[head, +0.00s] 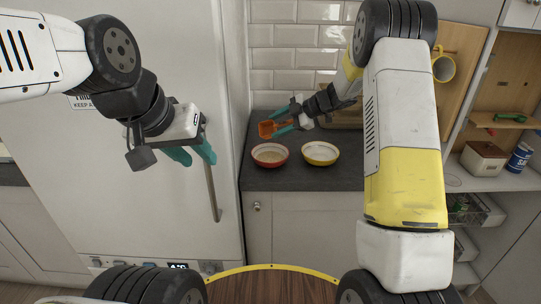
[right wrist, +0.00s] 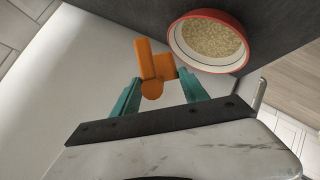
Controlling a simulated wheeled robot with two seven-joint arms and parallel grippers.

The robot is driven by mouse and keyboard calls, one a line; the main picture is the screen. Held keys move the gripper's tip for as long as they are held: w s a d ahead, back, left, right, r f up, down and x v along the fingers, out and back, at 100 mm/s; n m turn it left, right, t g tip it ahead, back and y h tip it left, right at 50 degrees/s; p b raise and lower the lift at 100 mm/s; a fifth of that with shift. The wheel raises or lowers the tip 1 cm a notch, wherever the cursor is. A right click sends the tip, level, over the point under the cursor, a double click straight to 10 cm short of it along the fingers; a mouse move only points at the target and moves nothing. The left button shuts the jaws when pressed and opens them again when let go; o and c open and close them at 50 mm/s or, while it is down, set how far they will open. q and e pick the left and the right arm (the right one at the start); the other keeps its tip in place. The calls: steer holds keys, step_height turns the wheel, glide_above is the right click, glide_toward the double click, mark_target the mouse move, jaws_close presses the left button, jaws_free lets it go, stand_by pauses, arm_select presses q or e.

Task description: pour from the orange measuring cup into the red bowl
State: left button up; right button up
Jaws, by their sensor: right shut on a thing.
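The orange measuring cup (head: 266,129) is in my right gripper (head: 279,122), above the worktop and behind the red bowl. In the right wrist view the cup (right wrist: 148,62) shows between the teal fingers, with its inside hidden. The red bowl (head: 270,164) stands upright on the worktop. The right wrist view shows the bowl (right wrist: 180,47) with pale grains (right wrist: 210,38) in it, just beside the cup. My left gripper (head: 195,157) is empty in front of the white fridge, its teal fingers apart.
A yellow bowl (head: 320,162) stands right of the red bowl. The slate worktop (head: 295,182) is clear in front of both bowls. The fridge (head: 170,215) borders it on the left. A yellow mug (head: 443,68) hangs at the right, above shelves holding a box (head: 483,160).

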mark_target(283, 124)
steer(key=shift+w+d+f+m+g+y+b, duration=0.3)
steer(key=shift+w+m+g+y, duration=0.1)
steer(key=shift+w+m, duration=0.15)
steer(key=shift+w+d+f+m+g+y+b, duration=0.25)
steer(key=shift+w+d+m+g+b, duration=0.15)
steer(key=shift+w, duration=0.2)
steer(key=shift+w+d+f+m+g+y+b, duration=0.1)
steer(key=shift+w+d+m+g+y+b, duration=0.2)
steer(key=shift+w+g, duration=0.25)
steer(key=shift+w+d+f+m+g+y+b, duration=0.3)
steer(key=shift+w+m+b, duration=0.1)
steer(key=shift+w, duration=0.1)
steer(key=shift+w+d+f+m+g+y+b, duration=0.25)
steer(key=shift+w+m+y, duration=0.1)
steer(key=shift+w+m, duration=0.15)
steer(key=shift+w+d+f+m+g+y+b, duration=0.25)
steer(key=shift+w+m+y+b, duration=0.1)
steer(key=shift+w, duration=0.15)
steer(key=shift+s, duration=0.1)
